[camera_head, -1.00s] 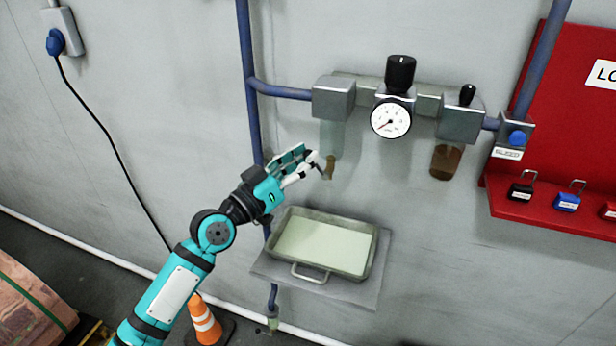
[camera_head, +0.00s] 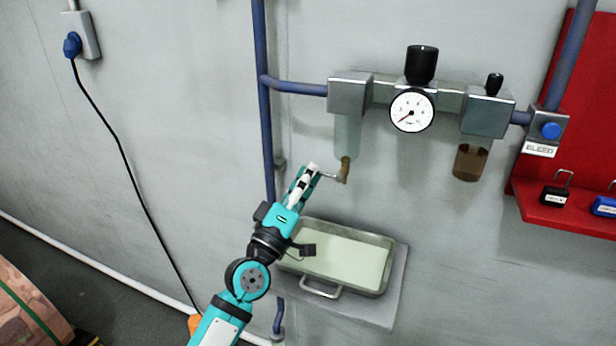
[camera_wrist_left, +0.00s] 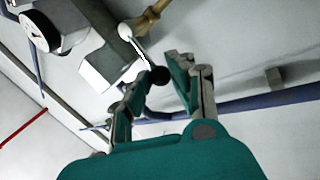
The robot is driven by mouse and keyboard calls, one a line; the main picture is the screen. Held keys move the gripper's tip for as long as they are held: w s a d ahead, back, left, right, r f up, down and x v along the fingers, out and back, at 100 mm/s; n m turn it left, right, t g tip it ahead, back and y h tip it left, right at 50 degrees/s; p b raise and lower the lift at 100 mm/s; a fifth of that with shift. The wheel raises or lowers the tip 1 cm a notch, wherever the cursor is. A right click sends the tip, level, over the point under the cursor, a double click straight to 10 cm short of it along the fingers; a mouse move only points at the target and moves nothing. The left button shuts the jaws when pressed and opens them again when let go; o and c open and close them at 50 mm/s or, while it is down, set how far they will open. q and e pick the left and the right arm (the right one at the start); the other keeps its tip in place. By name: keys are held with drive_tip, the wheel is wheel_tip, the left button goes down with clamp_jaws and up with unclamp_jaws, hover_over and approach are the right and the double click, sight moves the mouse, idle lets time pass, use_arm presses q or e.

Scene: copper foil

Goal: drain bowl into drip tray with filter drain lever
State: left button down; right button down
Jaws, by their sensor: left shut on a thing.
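The filter bowl (camera_head: 347,136) is a clear, pale green cup under the left metal block on the wall. A brass drain (camera_head: 345,168) hangs below it, with a thin drain lever (camera_head: 331,177) sticking out to the left. My left gripper (camera_head: 313,170) is shut on the lever's outer end. In the left wrist view, the lever's black ball knob (camera_wrist_left: 160,76) sits between the fingers of the left gripper (camera_wrist_left: 156,82). The drip tray (camera_head: 322,289) stands on a wall shelf below, with a pale, flat surface inside. My right gripper is out of view.
A gauge (camera_head: 412,111) and a second bowl (camera_head: 470,162) with brown contents are to the right. A blue pipe (camera_head: 264,130) runs vertically behind my left gripper. A red lock board (camera_head: 585,110) is at the far right.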

use_arm(q)
drive_tip(key=shift+f+n+t+y, duration=0.4)
drive_tip(key=shift+n+y, duration=0.1)
drive_tip(key=shift+n, duration=0.4)
drive_tip(key=c, duration=1.1)
unclamp_jaws()
drive_tip(key=shift+r, duration=0.1)
drive_tip(key=shift+s, duration=0.15)
drive_tip(key=v, duration=1.2)
